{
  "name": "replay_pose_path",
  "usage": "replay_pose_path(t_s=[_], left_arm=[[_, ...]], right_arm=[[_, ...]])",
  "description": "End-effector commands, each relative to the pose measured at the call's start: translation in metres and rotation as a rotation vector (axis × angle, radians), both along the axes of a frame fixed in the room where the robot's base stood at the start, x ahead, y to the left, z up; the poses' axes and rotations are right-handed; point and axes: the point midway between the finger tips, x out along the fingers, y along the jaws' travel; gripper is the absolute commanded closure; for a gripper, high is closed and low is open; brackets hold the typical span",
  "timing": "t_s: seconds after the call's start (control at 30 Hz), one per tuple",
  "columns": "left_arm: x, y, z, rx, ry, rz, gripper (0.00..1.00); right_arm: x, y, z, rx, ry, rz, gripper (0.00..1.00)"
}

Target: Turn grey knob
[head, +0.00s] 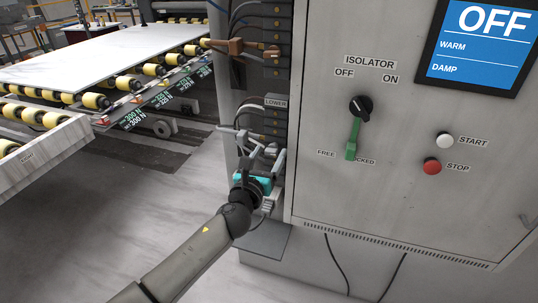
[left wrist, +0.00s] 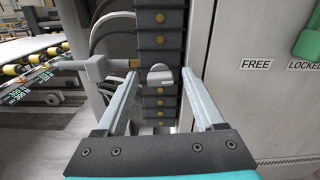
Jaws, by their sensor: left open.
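A small grey knob (left wrist: 160,74) sits on a dark column of blocks with brass studs in the left wrist view. My left gripper (head: 266,152) is at this column below the LOWER label in the head view. Its two fingers are open. In the left wrist view the knob shows between and beyond the fingertips, one on each side, with gaps; contact does not show. In the head view the gripper largely hides the knob. My right gripper is in neither view.
A grey lever handle (left wrist: 95,66) sticks out left of the column. The grey cabinet (head: 325,120) on the right carries a black isolator switch (head: 360,106) with a green lever (head: 352,140), a white START button (head: 445,140) and a red STOP button (head: 432,166). A roller conveyor stands left.

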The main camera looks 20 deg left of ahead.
Motion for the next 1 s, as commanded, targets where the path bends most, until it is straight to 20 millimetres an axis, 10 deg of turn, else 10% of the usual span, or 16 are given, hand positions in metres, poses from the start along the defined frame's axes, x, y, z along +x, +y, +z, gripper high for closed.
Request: replay_pose_path(t_s=[0.37,1.0], left_arm=[[0.0035,-0.0001,0.0,-0.001,0.0,0.0,0.31],[0.0031,0.0,-0.0002,0.0,0.001,0.0,1.0]], right_arm=[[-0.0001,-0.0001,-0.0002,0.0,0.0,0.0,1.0],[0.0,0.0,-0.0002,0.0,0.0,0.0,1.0]])
